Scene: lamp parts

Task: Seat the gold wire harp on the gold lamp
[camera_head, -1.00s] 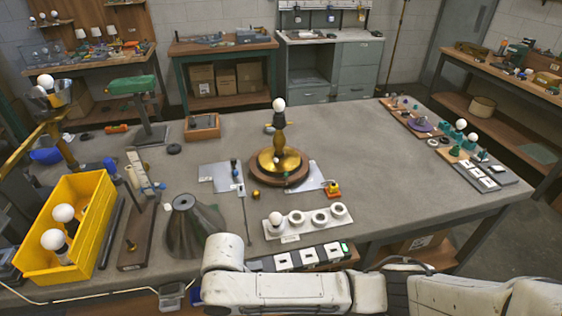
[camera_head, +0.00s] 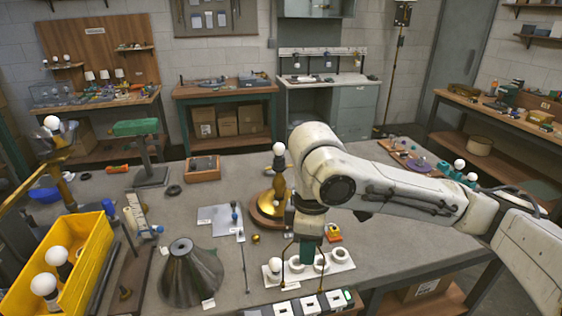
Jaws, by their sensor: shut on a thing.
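The gold lamp (camera_head: 266,206) stands on a round wooden base in the middle of the bench, with a white bulb (camera_head: 279,149) on top. My arm hides its right side. My gripper (camera_head: 306,256) points down in front of the lamp and to its right, above the white row of round holders. It is shut on what looks like the gold wire harp (camera_head: 290,250). Thin dark wire shows on both sides of the teal fingers. The harp's full outline and the exact grip are too small to tell.
The white holder strip (camera_head: 342,267) bears a bulb at its left end. A dark cone shade (camera_head: 189,275) and a yellow bin (camera_head: 84,264) with bulbs stand at left. An orange-yellow block (camera_head: 334,232) sits just right of my gripper. Bench behind the lamp is mostly clear.

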